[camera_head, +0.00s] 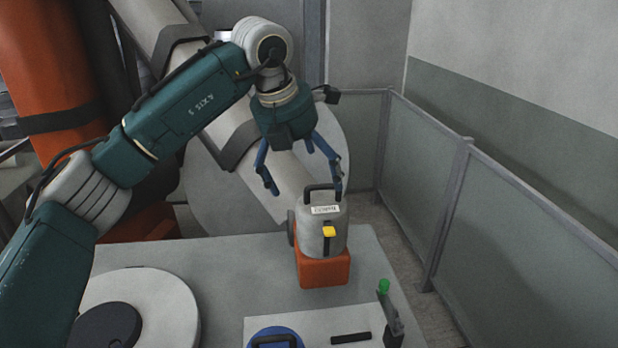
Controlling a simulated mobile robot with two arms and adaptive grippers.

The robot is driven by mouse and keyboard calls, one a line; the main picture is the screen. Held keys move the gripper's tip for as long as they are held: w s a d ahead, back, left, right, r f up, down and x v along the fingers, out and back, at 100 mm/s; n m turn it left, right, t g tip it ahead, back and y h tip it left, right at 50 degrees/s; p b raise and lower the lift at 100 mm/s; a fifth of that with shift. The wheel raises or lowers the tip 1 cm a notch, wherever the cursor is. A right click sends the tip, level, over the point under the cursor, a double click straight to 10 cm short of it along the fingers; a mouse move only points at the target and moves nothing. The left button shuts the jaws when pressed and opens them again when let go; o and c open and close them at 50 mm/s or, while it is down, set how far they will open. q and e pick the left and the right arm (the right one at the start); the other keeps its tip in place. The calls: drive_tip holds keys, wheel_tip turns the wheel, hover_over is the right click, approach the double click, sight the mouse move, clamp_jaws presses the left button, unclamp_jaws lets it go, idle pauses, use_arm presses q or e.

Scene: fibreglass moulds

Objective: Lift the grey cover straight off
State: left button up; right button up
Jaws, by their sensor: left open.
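The grey cover (312,243) is a rounded shell with a dark handle on top, a white label and a yellow latch on its front. It sits upright on an orange base (324,272) near the back of the grey table. My left gripper (304,190) has two blue fingers spread apart, empty. It hangs above and just behind or over the cover's handle in the picture; the exact depth gap is hard to tell. I see no contact with the handle. My right gripper is not in view.
A round white disc with a dark hub (150,310) lies at the table's front left. A white panel (320,322) at the front holds a blue round part (275,338), a black bar and a green-topped lever (384,288). Fence panels (500,240) stand to the right.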

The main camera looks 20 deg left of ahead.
sight(319, 204)
use_arm(q)
drive_tip(key=shift+p+x, duration=0.4)
drive_tip(key=shift+x, duration=0.65)
drive_tip(key=p+x, duration=0.2)
drive_tip(key=x, duration=0.6)
drive_tip(key=shift+w+f+p, duration=0.15)
drive_tip(key=shift+f+p, duration=0.15)
drive_tip(key=shift+p, duration=0.05)
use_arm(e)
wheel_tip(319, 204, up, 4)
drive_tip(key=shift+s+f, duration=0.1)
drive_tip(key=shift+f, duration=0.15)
use_arm(q)
drive_tip(key=c, duration=1.1)
drive_tip(key=shift+d+r+p, duration=0.1)
drive_tip(key=shift+r+p, duration=0.9)
drive_tip(key=shift+r, duration=0.9)
wheel_tip(319, 204, up, 8)
drive_tip(key=p, duration=0.4)
drive_tip(key=shift+r, duration=0.15)
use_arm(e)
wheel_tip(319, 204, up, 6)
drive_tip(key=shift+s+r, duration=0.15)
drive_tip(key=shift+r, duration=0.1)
